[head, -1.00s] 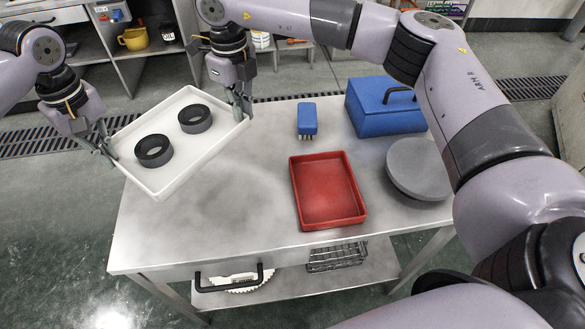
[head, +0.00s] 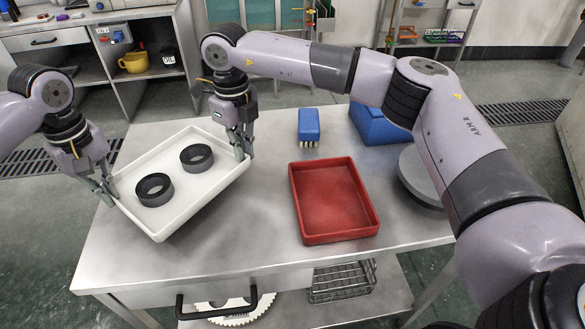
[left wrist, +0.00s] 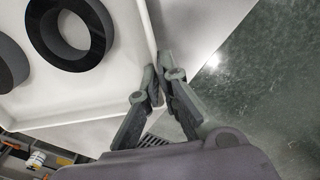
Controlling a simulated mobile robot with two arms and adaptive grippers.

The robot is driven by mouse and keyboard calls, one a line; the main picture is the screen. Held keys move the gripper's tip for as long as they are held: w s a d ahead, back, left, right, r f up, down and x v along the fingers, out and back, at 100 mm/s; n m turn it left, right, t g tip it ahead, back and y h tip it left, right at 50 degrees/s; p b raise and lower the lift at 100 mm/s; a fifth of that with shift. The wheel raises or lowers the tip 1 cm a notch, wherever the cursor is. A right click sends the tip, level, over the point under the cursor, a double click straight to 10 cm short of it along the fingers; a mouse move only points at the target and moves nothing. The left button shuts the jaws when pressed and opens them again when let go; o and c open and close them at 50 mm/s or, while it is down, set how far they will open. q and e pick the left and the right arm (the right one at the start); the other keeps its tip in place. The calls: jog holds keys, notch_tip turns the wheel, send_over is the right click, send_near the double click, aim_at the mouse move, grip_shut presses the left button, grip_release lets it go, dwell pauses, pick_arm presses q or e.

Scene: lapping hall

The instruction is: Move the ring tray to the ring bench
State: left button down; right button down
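The white ring tray (head: 200,205) is held tilted in the picture over the left part of the steel table, with two dark rings in it, one at the left (head: 154,190) and one at the right (head: 196,157). My left gripper (head: 110,194) is shut on the tray's left edge. The left wrist view shows its fingers (left wrist: 158,85) on either side of the tray wall (left wrist: 150,40). My right gripper (head: 242,148) is at the tray's far right edge and appears shut on that wall. I cannot tell which surface is the ring bench.
The steel table (head: 240,240) carries a red tray (head: 335,205), a blue brush (head: 308,127), a blue box (head: 375,125) and a grey disc (head: 418,175). A shelf unit with a yellow mug (head: 134,63) stands behind at the left. The table's front middle is bare.

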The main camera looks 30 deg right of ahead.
aim_at(124, 217)
pick_arm(q)
jog(key=shift+f, duration=0.2)
pick_arm(e)
jog(key=shift+f, duration=0.15)
